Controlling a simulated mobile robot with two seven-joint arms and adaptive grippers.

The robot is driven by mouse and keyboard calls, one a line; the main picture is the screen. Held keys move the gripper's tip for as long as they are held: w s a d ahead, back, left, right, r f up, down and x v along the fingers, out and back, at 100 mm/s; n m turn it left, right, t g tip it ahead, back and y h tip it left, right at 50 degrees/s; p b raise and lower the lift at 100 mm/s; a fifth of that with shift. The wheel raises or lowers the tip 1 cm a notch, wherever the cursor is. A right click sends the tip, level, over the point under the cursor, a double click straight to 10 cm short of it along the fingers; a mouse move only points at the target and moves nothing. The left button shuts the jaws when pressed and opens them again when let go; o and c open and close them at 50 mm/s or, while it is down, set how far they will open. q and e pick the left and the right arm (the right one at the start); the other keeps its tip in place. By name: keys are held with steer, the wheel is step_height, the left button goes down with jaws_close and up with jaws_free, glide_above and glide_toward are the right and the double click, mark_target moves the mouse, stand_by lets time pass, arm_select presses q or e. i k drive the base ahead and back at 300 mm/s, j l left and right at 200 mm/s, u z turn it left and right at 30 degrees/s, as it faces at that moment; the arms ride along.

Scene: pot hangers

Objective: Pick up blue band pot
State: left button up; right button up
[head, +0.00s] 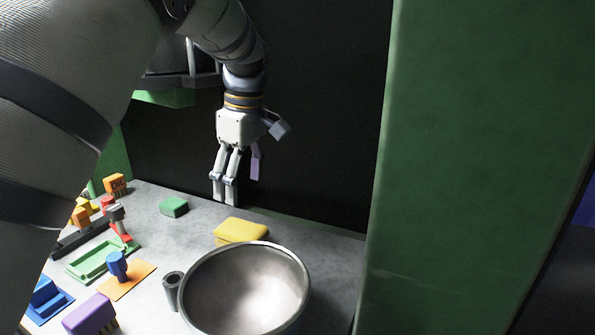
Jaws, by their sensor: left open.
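A large round metal pot (248,288) stands at the front of the grey table, with its shiny inside facing up. A bluish strip shows low on its outer right side, and its base is cut off by the frame's bottom edge. A short grey hollow cylinder (172,290) is at its left side; I cannot tell whether it is the pot's handle. My left gripper (238,190) points down, open and empty, behind the pot and above the back of the table. My right gripper is not in view.
A yellow block (241,230) sits just behind the pot, and a green block (173,206) lies further back. Several coloured toys, a green tray (103,259) and a hammer crowd the left. A tall green panel (470,170) bounds the right side.

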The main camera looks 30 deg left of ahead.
mark_target(251, 288)
steer(key=k, duration=1.5)
